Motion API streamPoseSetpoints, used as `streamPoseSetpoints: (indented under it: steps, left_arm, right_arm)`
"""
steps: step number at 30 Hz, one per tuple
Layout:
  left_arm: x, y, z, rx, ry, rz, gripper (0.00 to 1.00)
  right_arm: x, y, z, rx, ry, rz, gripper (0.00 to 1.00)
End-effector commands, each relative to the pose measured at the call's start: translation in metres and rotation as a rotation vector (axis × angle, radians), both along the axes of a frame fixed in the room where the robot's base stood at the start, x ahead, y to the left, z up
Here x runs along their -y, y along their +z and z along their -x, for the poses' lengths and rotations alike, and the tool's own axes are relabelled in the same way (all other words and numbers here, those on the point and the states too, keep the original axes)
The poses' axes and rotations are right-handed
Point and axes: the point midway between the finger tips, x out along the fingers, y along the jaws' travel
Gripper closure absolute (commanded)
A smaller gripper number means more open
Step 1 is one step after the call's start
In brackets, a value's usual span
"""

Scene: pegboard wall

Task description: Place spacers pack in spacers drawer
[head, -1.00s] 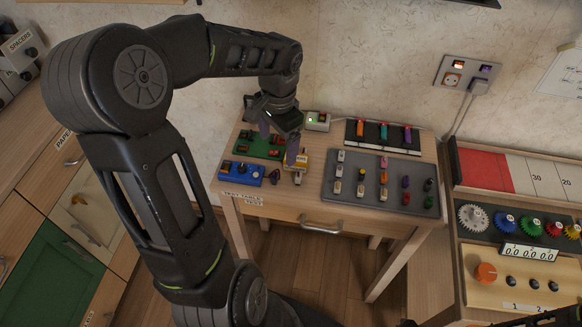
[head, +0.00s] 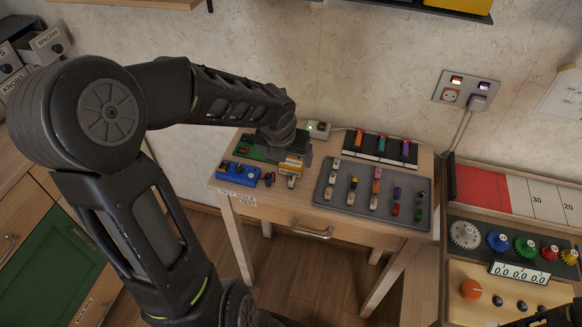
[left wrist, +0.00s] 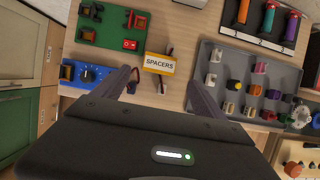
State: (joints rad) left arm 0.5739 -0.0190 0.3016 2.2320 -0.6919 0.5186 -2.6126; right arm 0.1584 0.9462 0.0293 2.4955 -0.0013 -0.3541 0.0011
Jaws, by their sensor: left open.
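The spacers pack (head: 291,165) is a small pack with a yellow and white label, near the left part of the test table (head: 318,228). In the left wrist view its label (left wrist: 160,64) reads SPACERS. My left gripper (head: 284,152) is over the table by the pack. Its two fingers (left wrist: 160,80) are apart, and the pack shows beyond and between their tips, not gripped. In the head view the wrist hides the fingers. The spacers drawer (head: 47,41) is a small grey labelled drawer at the upper left. A dark part of mine shows at the lower right corner.
A green board (left wrist: 112,22) and a blue block with a knob (head: 240,173) lie beside the pack. A grey tray (head: 345,203) of several small parts lies to the right. The knobs drawer (head: 13,82) is below the spacers drawer. A gear panel (head: 515,280) stands at the right.

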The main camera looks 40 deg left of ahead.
Motion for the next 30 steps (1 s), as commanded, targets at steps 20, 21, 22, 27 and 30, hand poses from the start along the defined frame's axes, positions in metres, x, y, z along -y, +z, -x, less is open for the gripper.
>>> streamPoseSetpoints:
  steps: [20, 21, 22, 27, 30]
  left_arm:
    - [-0.003, -0.024, -0.009, 0.001, 0.005, 0.002, 0.18]
    - [-0.003, -0.024, -0.009, 0.000, 0.005, 0.002, 0.18]
    - [-0.004, -0.025, -0.009, 0.000, 0.005, 0.002, 0.18]
    - [-0.006, -0.040, -0.013, -0.003, 0.005, 0.003, 0.18]
    - [-0.008, -0.055, -0.019, -0.003, 0.003, 0.004, 0.18]
  right_arm:
    - [0.000, -0.008, 0.000, 0.001, 0.000, 0.000, 1.00]
    - [0.000, -0.008, 0.000, 0.001, 0.000, 0.000, 1.00]
    - [0.000, -0.008, 0.000, 0.001, 0.000, 0.000, 1.00]
    - [0.000, -0.014, 0.000, 0.001, 0.000, 0.000, 1.00]
    - [0.000, -0.020, 0.000, 0.001, 0.000, 0.000, 1.00]
